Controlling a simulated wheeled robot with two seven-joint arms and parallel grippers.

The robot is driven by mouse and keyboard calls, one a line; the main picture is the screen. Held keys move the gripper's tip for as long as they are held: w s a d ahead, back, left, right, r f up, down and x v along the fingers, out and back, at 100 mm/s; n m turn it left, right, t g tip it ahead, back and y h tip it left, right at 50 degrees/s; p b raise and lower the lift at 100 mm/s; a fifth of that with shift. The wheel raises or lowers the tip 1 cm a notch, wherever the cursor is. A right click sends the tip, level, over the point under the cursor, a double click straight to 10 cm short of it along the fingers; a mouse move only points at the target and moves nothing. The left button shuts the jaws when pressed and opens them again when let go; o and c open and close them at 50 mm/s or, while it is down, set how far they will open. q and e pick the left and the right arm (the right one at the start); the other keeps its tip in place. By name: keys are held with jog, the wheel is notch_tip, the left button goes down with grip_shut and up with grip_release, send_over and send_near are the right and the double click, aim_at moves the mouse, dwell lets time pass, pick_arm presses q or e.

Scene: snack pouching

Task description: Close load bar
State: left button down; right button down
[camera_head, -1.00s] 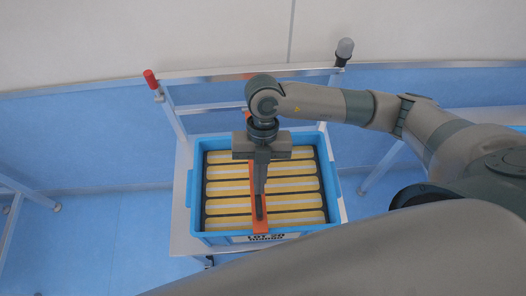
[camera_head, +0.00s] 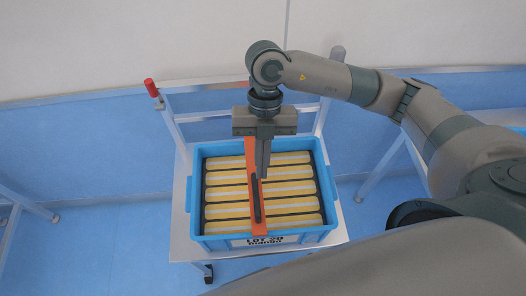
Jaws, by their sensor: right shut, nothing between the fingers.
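The orange load bar (camera_head: 253,187) lies across the top of the blue crate (camera_head: 195,206), running from its back wall to its front wall, with a dark strip along its middle. My right gripper (camera_head: 263,176) is shut and empty, pointing down above the bar. It hides part of the bar's back half. I cannot tell if the fingertips touch the bar. My left gripper is not in view.
The crate holds several yellow-and-white packs in rows and has a label (camera_head: 265,241) on its front. It stands on a metal cart (camera_head: 180,215) with a red-tipped post (camera_head: 151,88) at back left. Blue floor lies around it.

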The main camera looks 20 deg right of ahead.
jog(key=shift+w+d+r+b, duration=0.15)
jog(key=shift+r+b, duration=0.15)
jog(key=shift+r, duration=0.95)
jog(key=shift+w+d+r+b, duration=0.1)
jog(key=shift+r+b, duration=0.15)
jog(key=shift+r, duration=1)
jog(key=shift+s, duration=0.1)
